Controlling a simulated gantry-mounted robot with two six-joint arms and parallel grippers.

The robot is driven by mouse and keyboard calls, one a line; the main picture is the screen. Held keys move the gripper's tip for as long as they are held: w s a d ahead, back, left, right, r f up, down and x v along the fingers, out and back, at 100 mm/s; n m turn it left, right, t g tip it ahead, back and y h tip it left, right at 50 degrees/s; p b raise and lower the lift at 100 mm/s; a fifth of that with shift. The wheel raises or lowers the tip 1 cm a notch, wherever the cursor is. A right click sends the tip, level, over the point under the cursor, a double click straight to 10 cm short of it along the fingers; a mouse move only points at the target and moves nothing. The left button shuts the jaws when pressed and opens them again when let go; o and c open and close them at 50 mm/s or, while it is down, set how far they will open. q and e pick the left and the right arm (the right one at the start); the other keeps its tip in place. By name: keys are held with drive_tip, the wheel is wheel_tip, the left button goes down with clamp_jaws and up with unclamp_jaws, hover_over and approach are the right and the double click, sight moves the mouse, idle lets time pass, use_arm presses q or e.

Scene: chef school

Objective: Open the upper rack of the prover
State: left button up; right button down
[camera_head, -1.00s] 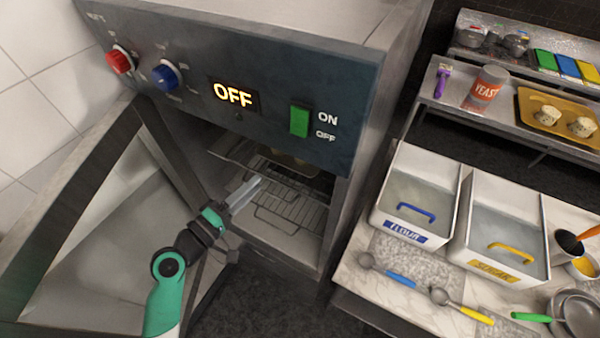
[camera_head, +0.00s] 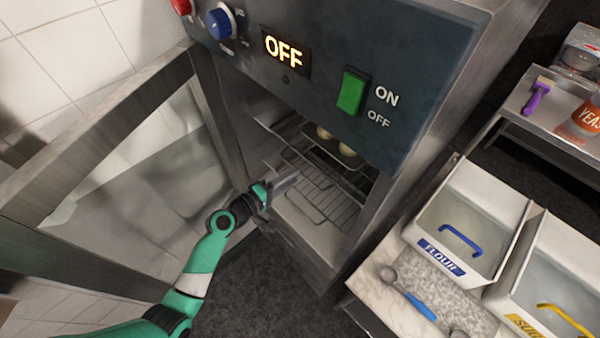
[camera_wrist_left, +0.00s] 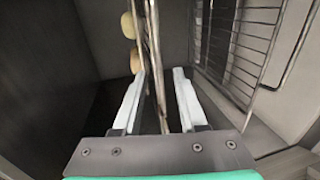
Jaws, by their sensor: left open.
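The prover (camera_head: 420,70) stands with its glass door (camera_head: 130,170) swung open to the left. Its upper rack (camera_head: 302,158) is inside the chamber and carries a tray with pale buns (camera_head: 347,150). A lower wire rack (camera_head: 320,200) is below it. My left gripper (camera_head: 286,186) is open at the chamber's mouth, by the front of the racks. In the left wrist view, the fingers (camera_wrist_left: 158,105) stand on either side of the upper rack's wire edge (camera_wrist_left: 153,50), seen edge-on with buns (camera_wrist_left: 128,25) beside it. Contact cannot be told. My right gripper is out of view.
The control panel with a green switch (camera_head: 352,92) and an OFF display overhangs the chamber. A counter on the right holds a flour bin (camera_head: 485,215), a sugar bin (camera_head: 560,265) and scoops. Dark floor (camera_head: 265,285) is clear below the prover.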

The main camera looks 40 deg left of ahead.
use_arm(q)
drive_tip(key=w, duration=0.4)
drive_tip(key=shift+d+f, duration=0.1)
drive_tip(key=shift+f, duration=0.3)
clamp_jaws()
idle(1.0)
